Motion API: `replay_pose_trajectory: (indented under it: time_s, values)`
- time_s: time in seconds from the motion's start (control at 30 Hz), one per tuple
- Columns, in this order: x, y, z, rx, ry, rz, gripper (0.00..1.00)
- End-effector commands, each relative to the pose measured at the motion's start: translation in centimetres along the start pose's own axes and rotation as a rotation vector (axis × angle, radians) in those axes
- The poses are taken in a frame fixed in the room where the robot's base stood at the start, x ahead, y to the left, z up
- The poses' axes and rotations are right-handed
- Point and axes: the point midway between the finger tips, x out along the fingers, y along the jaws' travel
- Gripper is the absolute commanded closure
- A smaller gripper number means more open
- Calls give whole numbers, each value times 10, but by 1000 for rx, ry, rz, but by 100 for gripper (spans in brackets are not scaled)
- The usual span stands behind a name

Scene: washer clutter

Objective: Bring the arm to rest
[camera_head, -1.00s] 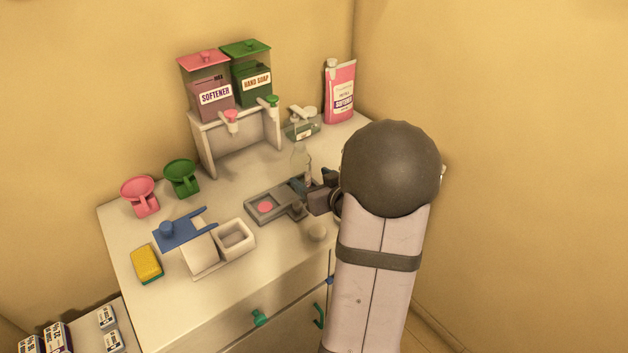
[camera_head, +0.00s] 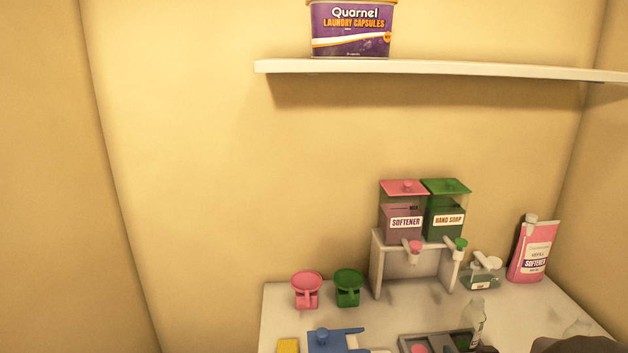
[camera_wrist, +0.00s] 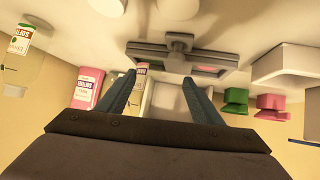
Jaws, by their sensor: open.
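My gripper (camera_wrist: 160,76) shows in the wrist view with its two blue-grey fingers spread apart and nothing between them. A grey tray with a pink disc (camera_wrist: 208,68) lies just beyond the fingertips in that view; whether they touch it I cannot tell. In the head view only the dark rounded top of my arm (camera_head: 575,345) shows at the bottom right edge, and the fingers are not clearly visible there.
Softener (camera_head: 404,222) and hand soap (camera_head: 446,221) dispensers stand on a white stand (camera_head: 376,268). A pink refill pouch (camera_head: 533,250), clear bottle (camera_head: 476,318), pink cup (camera_head: 306,287), green cup (camera_head: 348,286) and blue piece (camera_head: 326,342) crowd the counter. A shelf (camera_head: 440,69) holds laundry capsules (camera_head: 350,30).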

Motion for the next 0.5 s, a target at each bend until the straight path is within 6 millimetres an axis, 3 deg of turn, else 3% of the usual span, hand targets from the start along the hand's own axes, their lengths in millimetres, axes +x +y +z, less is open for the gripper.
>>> replay_pose_trajectory:
  time_s: [0.27, 0.5]
  values:
    - [-38, -68, 49, -64, -348, 9, 40]
    - [-96, -124, 99, -116, -631, -56, 40]
